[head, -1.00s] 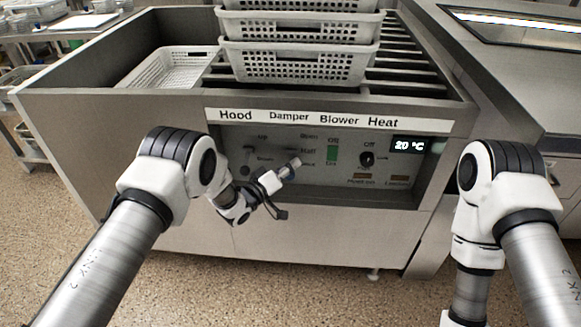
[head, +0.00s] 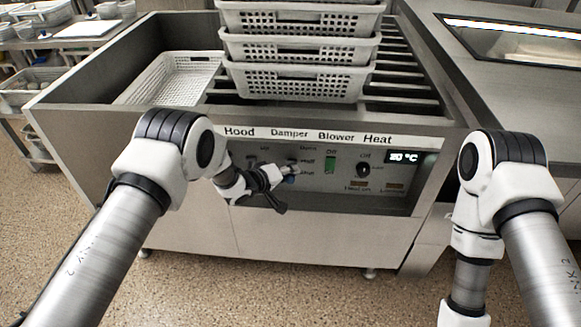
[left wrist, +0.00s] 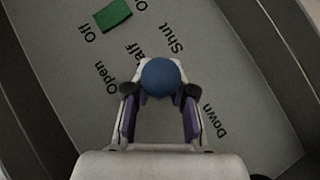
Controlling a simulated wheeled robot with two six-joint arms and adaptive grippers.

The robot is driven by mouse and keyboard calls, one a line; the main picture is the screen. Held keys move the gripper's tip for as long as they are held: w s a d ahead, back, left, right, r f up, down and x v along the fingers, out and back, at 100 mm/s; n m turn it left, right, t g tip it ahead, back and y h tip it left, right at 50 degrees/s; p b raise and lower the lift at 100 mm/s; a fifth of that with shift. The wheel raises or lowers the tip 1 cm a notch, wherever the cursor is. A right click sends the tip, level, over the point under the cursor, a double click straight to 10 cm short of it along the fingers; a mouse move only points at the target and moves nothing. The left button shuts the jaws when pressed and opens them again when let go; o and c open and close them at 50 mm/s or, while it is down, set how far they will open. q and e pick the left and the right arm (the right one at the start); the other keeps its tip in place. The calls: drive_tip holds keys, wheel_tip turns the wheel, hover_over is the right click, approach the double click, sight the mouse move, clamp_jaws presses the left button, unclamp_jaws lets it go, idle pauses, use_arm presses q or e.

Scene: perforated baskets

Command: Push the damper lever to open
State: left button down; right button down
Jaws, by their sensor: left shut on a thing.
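The damper lever ends in a blue ball knob (left wrist: 160,77) on the grey control panel (left wrist: 70,45). In the left wrist view my left gripper (left wrist: 160,91) has a finger on each side of the knob and is shut on it. The Open, Half and Shut labels fan out around the knob; the lever's shaft is hidden, so its exact setting is unclear. In the head view my left gripper (head: 287,174) is at the panel below the Damper label, beside the Half and Shut marks. My right gripper is below the frame.
A green blower switch (head: 330,163), a heat knob (head: 363,170) and a temperature display (head: 403,157) sit right of the damper. The hood switch (head: 252,162) is to its left. Stacked white baskets (head: 300,48) stand on the machine above, with another basket (head: 178,80) at left.

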use_arm(q)
drive_tip(key=shift+s+d+f+g+p, duration=0.15)
drive_tip(key=shift+s+g+p, duration=0.15)
drive_tip(key=shift+g+p, duration=0.25)
drive_tip(key=shift+n, duration=0.3)
drive_tip(key=c, duration=1.1)
unclamp_jaws()
drive_tip(key=shift+r, duration=0.35)
drive_tip(key=shift+s+a+r, duration=0.1)
drive_tip(key=shift+a, duration=0.15)
drive_tip(key=v, duration=1.1)
drive_tip(key=shift+s+r, duration=0.1)
drive_tip(key=shift+s, duration=0.2)
